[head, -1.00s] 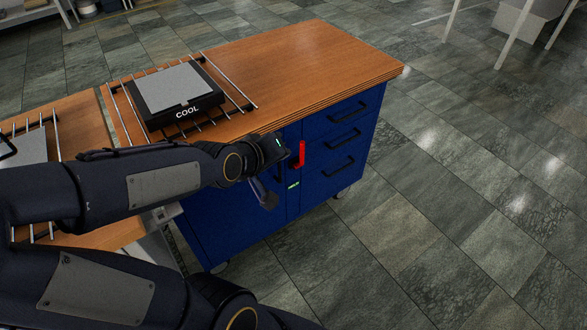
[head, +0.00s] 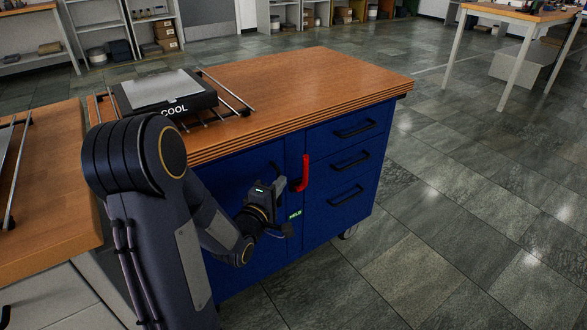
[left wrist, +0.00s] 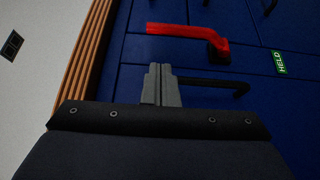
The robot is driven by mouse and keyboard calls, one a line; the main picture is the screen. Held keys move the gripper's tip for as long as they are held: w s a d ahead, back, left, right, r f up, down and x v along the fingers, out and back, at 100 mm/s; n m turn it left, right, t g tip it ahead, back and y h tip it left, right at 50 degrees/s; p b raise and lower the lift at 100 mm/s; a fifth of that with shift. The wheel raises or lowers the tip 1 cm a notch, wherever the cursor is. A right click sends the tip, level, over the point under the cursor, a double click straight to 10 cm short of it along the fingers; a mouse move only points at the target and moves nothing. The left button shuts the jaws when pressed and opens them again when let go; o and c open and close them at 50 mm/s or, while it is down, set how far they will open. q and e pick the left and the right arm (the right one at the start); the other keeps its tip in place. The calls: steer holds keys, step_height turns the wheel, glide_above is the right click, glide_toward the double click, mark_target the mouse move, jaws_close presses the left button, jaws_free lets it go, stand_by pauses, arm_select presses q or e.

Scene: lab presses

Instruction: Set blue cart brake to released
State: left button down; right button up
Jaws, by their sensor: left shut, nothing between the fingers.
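The blue cart (head: 235,185) has a wooden top. Its red brake lever (head: 304,172) stands upright on the front, between the door and the drawers. It also shows in the left wrist view (left wrist: 185,29), with its dark pivot at the lower end. A small green label (head: 295,215) sits below the lever and reads HELD in the left wrist view (left wrist: 279,62). My left gripper (head: 283,186) is shut and empty, just left of the lever in the head view. In the left wrist view its fingertips (left wrist: 160,68) are apart from the lever. My right gripper is out of view.
A dark door handle (left wrist: 215,83) lies close beside my left fingers. A black press marked COOL (head: 165,92) stands on a wire rack on the cart top. Another wooden bench (head: 50,245) is at left. The floor right of the cart is clear.

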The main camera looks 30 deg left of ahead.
arm_select(q)
steer(key=w, duration=0.3)
steer(key=w+a, duration=0.1)
steer(key=w, duration=0.2)
steer(key=w+b, duration=0.1)
steer(key=w, duration=0.2)
steer(key=shift+w+a, duration=0.2)
steer(key=shift+w, duration=0.2)
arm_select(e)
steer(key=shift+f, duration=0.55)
